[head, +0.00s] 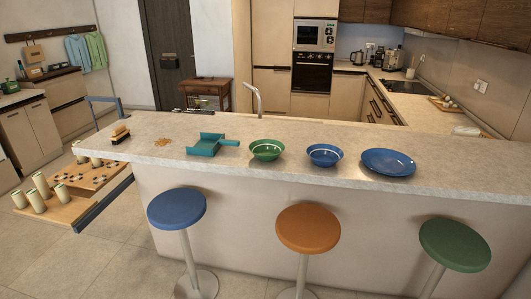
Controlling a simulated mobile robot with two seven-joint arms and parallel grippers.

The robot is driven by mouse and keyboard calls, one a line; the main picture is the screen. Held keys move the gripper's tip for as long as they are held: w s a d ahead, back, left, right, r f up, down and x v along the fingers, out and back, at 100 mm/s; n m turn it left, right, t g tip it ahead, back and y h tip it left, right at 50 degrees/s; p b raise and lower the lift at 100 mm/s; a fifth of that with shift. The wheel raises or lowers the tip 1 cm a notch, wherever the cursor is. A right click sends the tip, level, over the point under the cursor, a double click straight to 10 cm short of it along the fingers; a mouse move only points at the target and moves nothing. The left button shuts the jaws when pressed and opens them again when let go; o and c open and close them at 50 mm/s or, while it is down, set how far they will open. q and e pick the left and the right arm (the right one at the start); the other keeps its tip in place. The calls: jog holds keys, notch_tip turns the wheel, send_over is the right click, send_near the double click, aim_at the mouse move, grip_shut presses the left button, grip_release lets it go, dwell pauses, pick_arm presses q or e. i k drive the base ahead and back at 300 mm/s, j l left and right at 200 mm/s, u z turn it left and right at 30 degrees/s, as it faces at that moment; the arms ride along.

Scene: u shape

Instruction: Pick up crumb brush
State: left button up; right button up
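The crumb brush (121,133) lies near the left end of the light stone counter (320,184). It looks to have a wooden top and dark bristles, small in the head view. A small patch of brown crumbs (162,142) lies on the counter to its right. A teal dustpan (207,146) sits further right, apart from the brush, its handle pointing right. Neither of my grippers shows in the head view.
Right of the dustpan stand a green bowl (265,150), a blue bowl (325,155) and a blue plate (388,162). Blue (177,208), orange (308,228) and green (455,244) stools line the near side. A low wooden shelf (62,212) with cylinders is at left.

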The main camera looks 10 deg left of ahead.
aim_at(121, 134)
jog(key=u, duration=1.35)
